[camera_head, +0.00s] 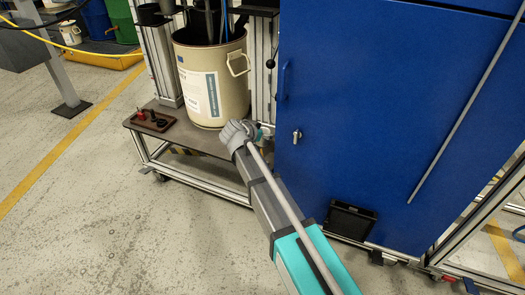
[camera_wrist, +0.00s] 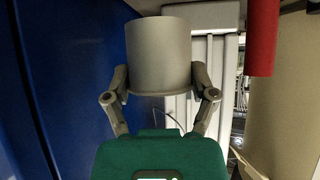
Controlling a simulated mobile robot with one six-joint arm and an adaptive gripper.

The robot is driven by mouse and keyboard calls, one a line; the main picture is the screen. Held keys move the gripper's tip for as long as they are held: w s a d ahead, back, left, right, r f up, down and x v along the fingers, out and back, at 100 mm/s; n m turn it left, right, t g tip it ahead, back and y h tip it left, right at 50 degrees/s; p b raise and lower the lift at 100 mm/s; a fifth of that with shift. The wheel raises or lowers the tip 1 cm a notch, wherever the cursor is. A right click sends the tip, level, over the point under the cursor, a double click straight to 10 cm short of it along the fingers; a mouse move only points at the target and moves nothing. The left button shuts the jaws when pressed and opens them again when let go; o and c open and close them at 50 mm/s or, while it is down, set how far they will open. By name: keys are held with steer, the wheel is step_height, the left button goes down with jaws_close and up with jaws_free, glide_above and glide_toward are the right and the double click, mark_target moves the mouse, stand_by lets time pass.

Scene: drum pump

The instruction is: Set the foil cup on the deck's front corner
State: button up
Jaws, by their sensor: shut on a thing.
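The foil cup (camera_wrist: 158,52) is a plain, matte grey cylinder. In the wrist view my gripper (camera_wrist: 159,82) is shut on it, with one finger on each side. In the head view my arm's end is over the right part of the deck (camera_head: 190,140), between the drum and the blue cabinet. My wrist hides most of the gripper there, and I cannot make out the cup. I cannot tell whether the cup touches the deck.
A beige drum (camera_head: 215,85) stands on the deck, and a brown tray (camera_head: 150,121) with small parts lies at its left. The blue cabinet (camera_head: 385,120) is close at the right, with a handle and key. A red object (camera_wrist: 262,38) is near the cup in the wrist view.

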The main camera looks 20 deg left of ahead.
mark_target(259, 145)
steer(key=shift+f+b, duration=0.55)
steer(key=shift+f, duration=0.3)
steer(key=shift+f+b, duration=1.85)
steer(key=shift+f, duration=0.05)
steer(key=shift+f, duration=0.2)
steer(key=o, duration=1.1)
steer(key=shift+r, duration=0.1)
steer(key=shift+o, duration=0.2)
steer(key=shift+r, duration=0.2)
